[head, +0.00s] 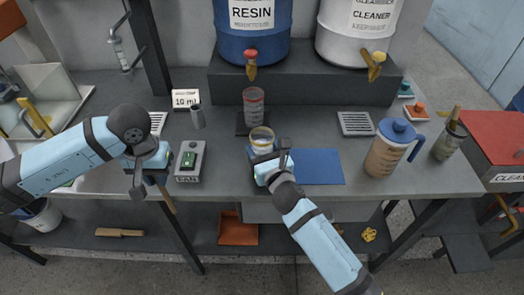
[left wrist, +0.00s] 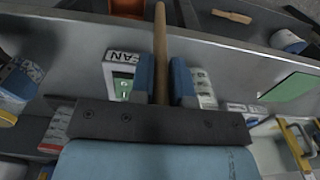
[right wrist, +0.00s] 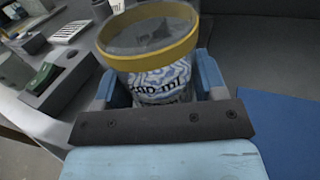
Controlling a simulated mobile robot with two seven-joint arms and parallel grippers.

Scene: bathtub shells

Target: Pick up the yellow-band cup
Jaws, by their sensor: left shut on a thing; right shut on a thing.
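The yellow-band cup (head: 262,134) is near the middle of the bench, upright. In the right wrist view the cup (right wrist: 152,50) shows its yellow rim band, blue-and-white patterned side and dark print. My right gripper (head: 266,163) is shut on the cup, with a blue finger on each side of it; the fingers also show in the right wrist view (right wrist: 160,90). Whether its base touches the bench is hidden.
A red-banded cup (head: 254,100) stands behind the yellow-band cup. A blue mat (head: 316,167) lies to the right, then a blue-lidded jug (head: 388,150). A grey FAN switch box (head: 190,162) is beside my left gripper. Drums (head: 252,32) stand on a raised shelf behind.

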